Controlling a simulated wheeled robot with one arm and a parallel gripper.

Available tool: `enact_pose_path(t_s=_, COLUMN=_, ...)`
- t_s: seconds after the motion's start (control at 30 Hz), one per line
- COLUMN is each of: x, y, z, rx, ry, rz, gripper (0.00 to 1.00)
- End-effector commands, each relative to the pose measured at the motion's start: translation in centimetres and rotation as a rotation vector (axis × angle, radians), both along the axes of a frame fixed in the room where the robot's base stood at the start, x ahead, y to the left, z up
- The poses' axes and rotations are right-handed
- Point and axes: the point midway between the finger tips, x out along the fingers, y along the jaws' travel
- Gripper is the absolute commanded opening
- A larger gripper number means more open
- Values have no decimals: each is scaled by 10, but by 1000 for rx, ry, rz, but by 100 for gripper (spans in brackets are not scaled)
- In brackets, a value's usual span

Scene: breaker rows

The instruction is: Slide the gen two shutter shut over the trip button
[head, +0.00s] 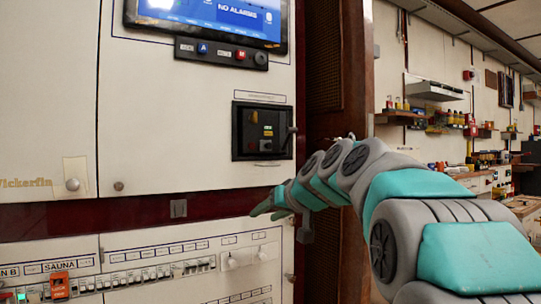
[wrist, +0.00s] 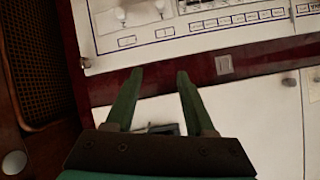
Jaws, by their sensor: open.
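A black framed unit (head: 262,131) sits in the cream cabinet front below the screen. It has a dark inset face with small yellow and reddish marks and a dark knob or lever at its right edge. Its labels are too small to read, so I cannot pick out the gen two shutter or the trip button for certain. My gripper (head: 268,208) is open and empty, below this unit, in front of the dark red band. In the wrist view, its two green fingers (wrist: 159,74) stand apart over the band, and a dark edge shows partly between them.
Breaker rows (head: 160,270) fill the lower panel, with an orange tag (head: 60,287) at left. A screen (head: 210,18) with a button strip (head: 222,52) is above. A small grey plate (head: 178,208) is on the band. A brown wooden post (head: 357,80) stands right of the cabinet.

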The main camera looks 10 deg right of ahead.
Motion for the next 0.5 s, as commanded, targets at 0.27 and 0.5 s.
enact_pose_path(t_s=0.27, x=54, y=-49, z=118, rx=9, ry=-378, rz=-36, gripper=54)
enact_pose_path(t_s=0.5, x=60, y=-64, z=160, rx=3, ry=-505, rz=-48, gripper=54)
